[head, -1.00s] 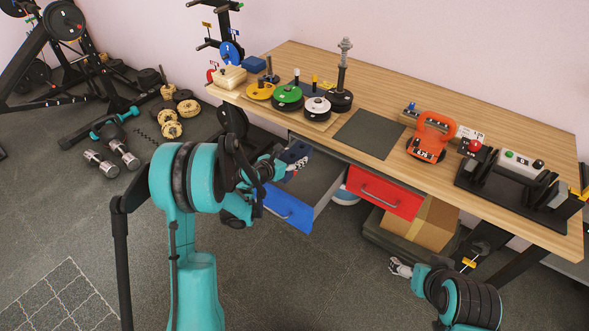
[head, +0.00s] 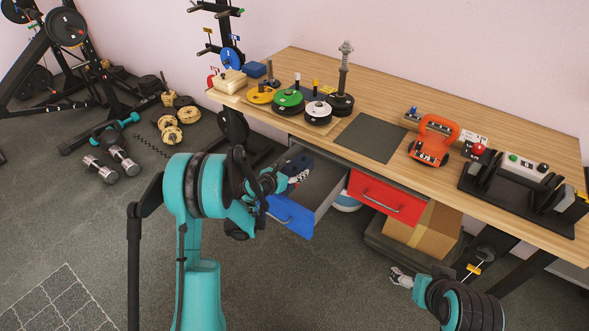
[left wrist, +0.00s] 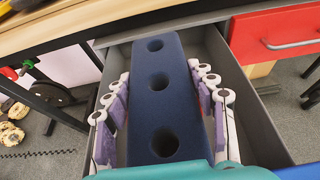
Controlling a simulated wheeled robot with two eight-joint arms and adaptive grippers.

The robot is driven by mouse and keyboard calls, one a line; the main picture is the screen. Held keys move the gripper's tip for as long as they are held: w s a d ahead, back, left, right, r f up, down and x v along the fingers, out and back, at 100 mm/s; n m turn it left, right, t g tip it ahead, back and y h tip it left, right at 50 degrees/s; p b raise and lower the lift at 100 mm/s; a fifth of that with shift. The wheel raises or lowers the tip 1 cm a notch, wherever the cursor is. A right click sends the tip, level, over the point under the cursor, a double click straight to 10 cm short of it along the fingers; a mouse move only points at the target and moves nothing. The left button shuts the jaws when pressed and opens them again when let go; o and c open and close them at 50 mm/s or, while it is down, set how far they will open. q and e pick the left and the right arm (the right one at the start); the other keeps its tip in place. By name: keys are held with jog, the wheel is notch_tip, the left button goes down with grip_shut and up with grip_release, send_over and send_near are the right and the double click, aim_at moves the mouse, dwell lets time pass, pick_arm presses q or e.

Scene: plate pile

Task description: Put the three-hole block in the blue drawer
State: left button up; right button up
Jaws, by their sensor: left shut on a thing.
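The dark blue three-hole block (left wrist: 165,95) is between the purple-padded fingers of my left gripper (left wrist: 165,105). In the left wrist view its three holes face the camera, and the grey drawer walls show around it. In the head view the block (head: 297,163) is partly hidden by my left gripper (head: 296,177), over the rear left part of the open blue drawer (head: 291,214). I cannot tell whether the block touches the drawer floor. My right gripper (head: 400,277) is low at the lower right, away from the drawer; its finger opening is too small to judge.
The wooden tabletop (head: 480,165) overhangs the back of the drawer. A shut red drawer (head: 388,197) sits to its right, with a cardboard box (head: 425,230) below. Weight plates (head: 288,103) and an orange kettlebell-like object (head: 432,140) stand on the table.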

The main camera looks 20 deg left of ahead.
pick_arm(q)
jog(key=shift+f, duration=0.2)
jog(key=o, duration=1.3)
jog(key=shift+r, duration=0.15)
